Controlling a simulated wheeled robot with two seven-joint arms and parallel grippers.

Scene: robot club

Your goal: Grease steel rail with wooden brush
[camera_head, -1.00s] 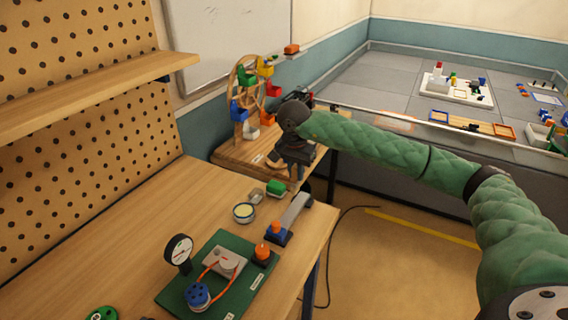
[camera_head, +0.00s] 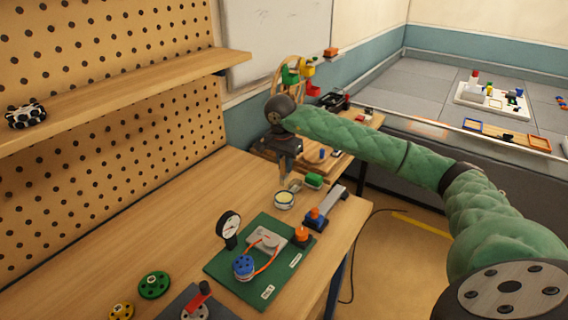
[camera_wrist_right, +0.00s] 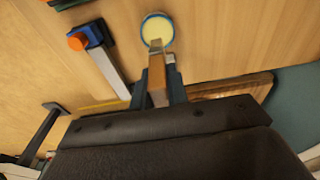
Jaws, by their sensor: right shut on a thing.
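My right gripper (camera_head: 284,174) is above the tin of pale grease (camera_head: 284,199) on the workbench. In the right wrist view my right gripper (camera_wrist_right: 160,92) is shut on the wooden brush (camera_wrist_right: 157,85), and its metal-banded end overlaps the near edge of the tin (camera_wrist_right: 158,29). I cannot tell whether the bristles touch the grease. The steel rail (camera_head: 333,202) lies to the right of the tin, with a blue clamp (camera_head: 317,222) with an orange knob at its near end. The rail also shows in the wrist view (camera_wrist_right: 112,73). My left gripper is out of view.
A green block (camera_head: 314,180) stands close behind the tin. A green board (camera_head: 226,265) with a dial gauge (camera_head: 229,227), hose and orange knob lies nearer. Wheels (camera_head: 154,285) lie at the front. The bench's left stretch is clear below a pegboard shelf.

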